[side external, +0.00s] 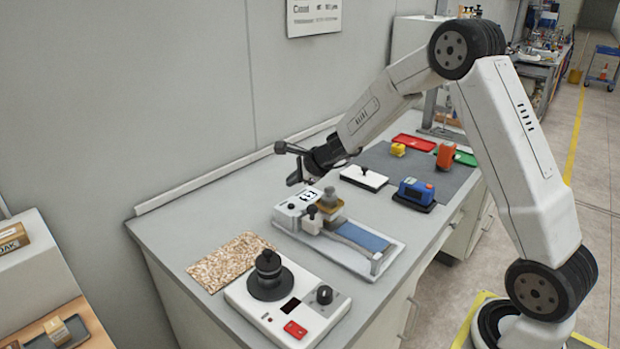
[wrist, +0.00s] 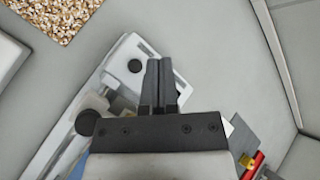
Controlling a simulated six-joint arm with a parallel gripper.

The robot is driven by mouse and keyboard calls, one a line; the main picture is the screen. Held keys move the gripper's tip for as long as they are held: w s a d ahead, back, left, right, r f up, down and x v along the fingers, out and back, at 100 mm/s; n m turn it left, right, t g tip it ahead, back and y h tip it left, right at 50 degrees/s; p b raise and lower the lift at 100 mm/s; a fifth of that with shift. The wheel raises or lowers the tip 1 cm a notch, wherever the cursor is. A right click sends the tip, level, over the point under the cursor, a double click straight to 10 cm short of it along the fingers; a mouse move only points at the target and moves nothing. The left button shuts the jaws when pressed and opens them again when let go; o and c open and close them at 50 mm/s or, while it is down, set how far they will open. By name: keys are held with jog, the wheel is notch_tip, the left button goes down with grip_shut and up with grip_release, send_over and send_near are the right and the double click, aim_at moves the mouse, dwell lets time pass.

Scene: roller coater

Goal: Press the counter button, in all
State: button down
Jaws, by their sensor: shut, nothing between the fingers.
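The roller coater (side external: 352,243) is a white bench device with a blue strip and a white end block. A small round black button (side external: 291,206) sits on the end block, beside a black-and-white counter display (side external: 308,195). The button also shows in the wrist view (wrist: 135,66), just left of my fingertips. My gripper (side external: 292,181) is shut and empty, fingers pointing down, above the end block. It appears apart from the button; the exact gap is hard to tell. In the wrist view my gripper (wrist: 158,64) hides the display.
A dark knob (side external: 312,211) and beige part (side external: 330,201) stand on the coater close to the button. A speckled mat (side external: 230,262) and a white device with a black spindle (side external: 268,275) lie nearer. A white pad (side external: 363,179) and blue instrument (side external: 415,190) lie behind.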

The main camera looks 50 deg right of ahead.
aim_at(294, 205)
jog(key=shift+f, duration=2.1)
jog(key=shift+f, duration=0.9)
dwell(1.7)
jog(key=shift+r, duration=0.9)
jog(key=shift+r, duration=0.1)
jog(key=shift+r, duration=2.4)
